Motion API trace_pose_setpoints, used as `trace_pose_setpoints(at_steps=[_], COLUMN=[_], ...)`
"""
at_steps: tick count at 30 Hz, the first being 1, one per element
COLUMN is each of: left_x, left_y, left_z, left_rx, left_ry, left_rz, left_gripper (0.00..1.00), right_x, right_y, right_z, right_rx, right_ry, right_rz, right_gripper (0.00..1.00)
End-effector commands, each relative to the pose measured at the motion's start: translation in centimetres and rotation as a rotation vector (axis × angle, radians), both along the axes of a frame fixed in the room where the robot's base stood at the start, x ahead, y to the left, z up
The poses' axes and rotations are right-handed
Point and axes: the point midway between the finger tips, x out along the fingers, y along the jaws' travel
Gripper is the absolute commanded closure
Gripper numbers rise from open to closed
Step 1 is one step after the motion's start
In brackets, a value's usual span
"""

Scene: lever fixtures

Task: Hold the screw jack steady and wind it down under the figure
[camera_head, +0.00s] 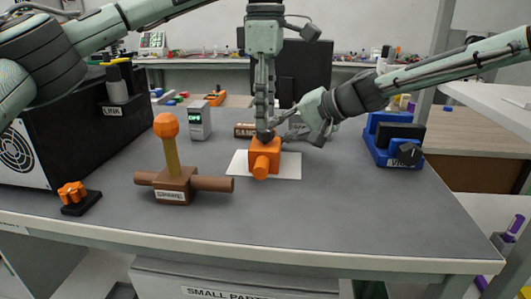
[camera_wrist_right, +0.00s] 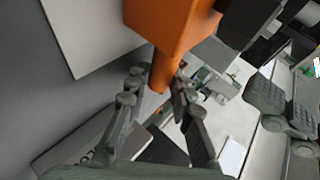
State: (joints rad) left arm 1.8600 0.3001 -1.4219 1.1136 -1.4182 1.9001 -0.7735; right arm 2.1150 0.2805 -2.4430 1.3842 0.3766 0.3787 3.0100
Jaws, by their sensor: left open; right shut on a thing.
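An orange block (camera_head: 264,153) with a thick round rod pointing toward me sits on a white sheet (camera_head: 289,170) at mid-table; I take it to be the screw jack. My left gripper (camera_head: 264,134) points down at the block's top; it is open, and whether it touches is unclear. My right gripper (camera_head: 281,125) comes in from the right, behind the block. In the right wrist view, an orange rod (camera_wrist_right: 161,72) sticks out of the block between the fingers of the right gripper (camera_wrist_right: 156,92), which is shut on it. I cannot make out a figure.
A brown fixture (camera_head: 173,188) with an upright orange-tipped lever stands left of the sheet. A small orange knob (camera_head: 72,192) is at the left, beside a black box (camera_head: 85,120). A blue device (camera_head: 394,142) stands at the right. The front right tabletop is clear.

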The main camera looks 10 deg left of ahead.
Motion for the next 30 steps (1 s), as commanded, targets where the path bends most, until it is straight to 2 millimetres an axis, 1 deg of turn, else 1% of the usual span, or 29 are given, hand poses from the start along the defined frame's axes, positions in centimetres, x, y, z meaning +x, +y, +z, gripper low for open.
trace_pose_setpoints(at_steps=[1,3,8,14,22,25,30], left_x=[0.0,0.0,0.0,0.0,0.0,0.0,0.0], left_y=[0.0,0.0,0.0,0.1,0.1,0.1,0.1], left_z=[0.0,-0.1,-0.2,-1.5,-4.3,-4.9,-5.2], left_rx=[-0.002,-0.002,-0.002,-0.001,-0.001,-0.001,0.000], left_ry=[0.001,0.001,0.000,0.002,0.001,0.000,0.002], left_rz=[-0.069,-0.152,-0.246,-0.251,-0.249,-0.248,-0.248], left_gripper=[0.53,0.53,0.53,0.53,0.53,0.53,0.53], right_x=[0.0,0.0,0.0,0.0,0.0,0.0,0.0], right_y=[0.0,0.0,0.0,0.0,0.0,0.0,0.0], right_z=[0.0,0.0,0.0,0.0,0.0,0.0,0.0], right_rx=[0.000,0.000,0.000,0.000,0.000,0.000,0.001], right_ry=[-0.001,-0.001,-0.001,-0.001,-0.001,-0.001,0.000], right_rz=[0.000,0.000,0.000,-0.001,-0.001,-0.001,0.000], right_gripper=[1.00,1.00,1.00,1.00,1.00,1.00,1.00])
